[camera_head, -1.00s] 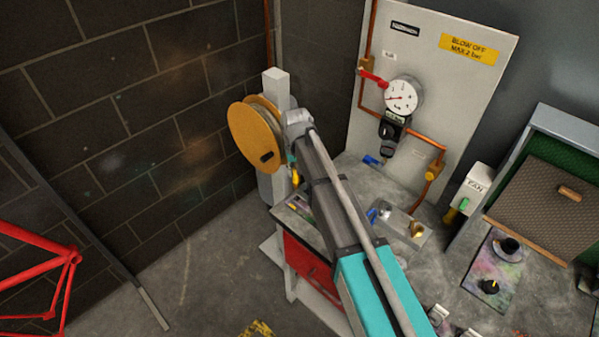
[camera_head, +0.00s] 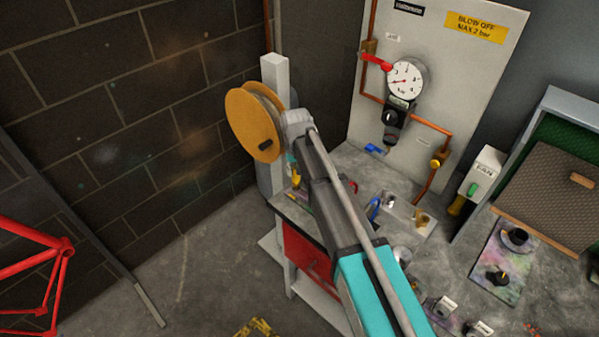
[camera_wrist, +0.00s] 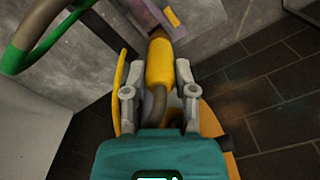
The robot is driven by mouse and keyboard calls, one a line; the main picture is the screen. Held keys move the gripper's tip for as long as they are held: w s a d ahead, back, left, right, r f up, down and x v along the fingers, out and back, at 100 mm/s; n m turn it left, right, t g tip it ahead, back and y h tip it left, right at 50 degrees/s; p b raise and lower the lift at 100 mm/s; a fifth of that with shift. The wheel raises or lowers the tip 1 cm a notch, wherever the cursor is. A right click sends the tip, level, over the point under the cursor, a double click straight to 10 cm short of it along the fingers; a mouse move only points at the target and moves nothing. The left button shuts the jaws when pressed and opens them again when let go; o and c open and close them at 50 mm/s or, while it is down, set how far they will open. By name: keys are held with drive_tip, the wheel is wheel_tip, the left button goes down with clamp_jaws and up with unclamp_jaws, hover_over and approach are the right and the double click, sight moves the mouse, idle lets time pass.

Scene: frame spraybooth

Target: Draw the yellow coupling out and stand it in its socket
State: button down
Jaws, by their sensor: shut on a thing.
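In the wrist view the yellow coupling (camera_wrist: 159,62) is between the two grey fingers of my gripper (camera_wrist: 157,78), which is shut on it. A grey-brown hose runs from the coupling back between the fingers. In the head view only a small yellow piece of the coupling (camera_head: 296,181) shows below the end of my arm, beside the orange hose reel (camera_head: 254,126). My fingers are mostly hidden there by the arm. A metal block with fittings (camera_head: 412,229) stands on the bench to the right; I cannot tell which opening is the coupling's socket.
The gauge panel (camera_head: 470,75) with copper pipes stands behind the bench. The fan switch (camera_head: 480,175) and a filter booth are at the right. A red bike frame (camera_head: 35,262) is at the lower left.

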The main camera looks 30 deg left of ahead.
drive_tip(key=shift+f+b, duration=0.3)
drive_tip(key=shift+f, duration=0.15)
drive_tip(key=shift+f+b, duration=0.65)
idle(0.6)
drive_tip(key=shift+c, duration=1.7)
unclamp_jaws()
drive_tip(key=shift+r, duration=0.1)
